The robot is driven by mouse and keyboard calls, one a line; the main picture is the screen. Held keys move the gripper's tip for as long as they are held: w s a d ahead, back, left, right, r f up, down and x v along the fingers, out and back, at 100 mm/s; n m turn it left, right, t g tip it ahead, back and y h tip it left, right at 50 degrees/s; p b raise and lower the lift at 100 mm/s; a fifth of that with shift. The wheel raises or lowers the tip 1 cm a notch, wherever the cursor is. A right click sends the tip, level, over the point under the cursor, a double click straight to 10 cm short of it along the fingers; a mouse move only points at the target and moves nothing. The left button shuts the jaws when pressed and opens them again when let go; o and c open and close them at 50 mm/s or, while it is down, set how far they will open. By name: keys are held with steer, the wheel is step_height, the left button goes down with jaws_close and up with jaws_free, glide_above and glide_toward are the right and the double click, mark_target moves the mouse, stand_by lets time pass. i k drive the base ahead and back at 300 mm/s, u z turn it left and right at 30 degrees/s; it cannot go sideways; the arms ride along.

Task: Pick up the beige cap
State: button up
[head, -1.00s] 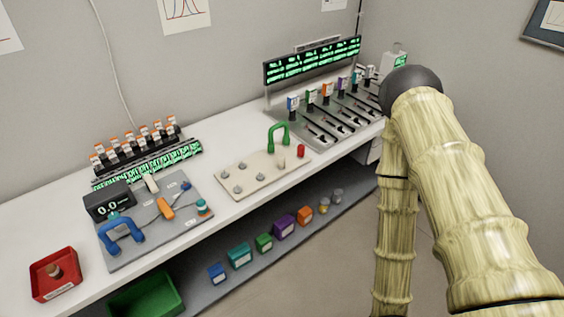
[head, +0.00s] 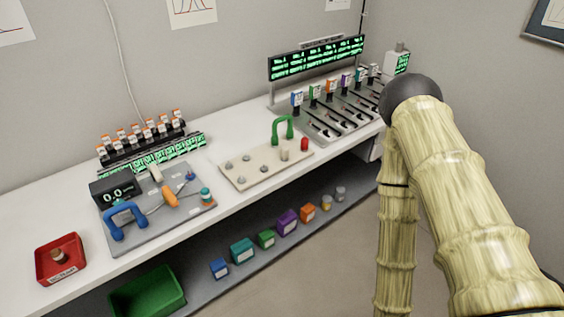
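A small beige cylinder (head: 284,155), which may be the beige cap, stands near the right end of a beige board (head: 245,176) on the white bench. A red cylinder (head: 304,144) is to its right and a green arch (head: 283,127) is just behind it. Another small tan-brown piece (head: 57,255) sits in a red tray (head: 42,271) at the left end of the bench; I cannot tell which of the two is the cap. My gripper is outside the picture. Only my arm links show at the right, apart from the bench objects.
A grey mat (head: 130,239) holds a display box, a blue handle and an orange piece. A rack of orange-topped vials (head: 140,138) and a row of slotted stations (head: 345,115) stand behind. Below, a shelf holds colored boxes (head: 288,222) and a green bin (head: 148,293).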

mark_target(284, 150)
steer(key=k, duration=1.1)
steer(key=u, duration=0.9)
steer(key=i, duration=1.55)
steer(key=z, duration=0.6)
steer(key=i, duration=0.35)
steer(key=z, duration=0.35)
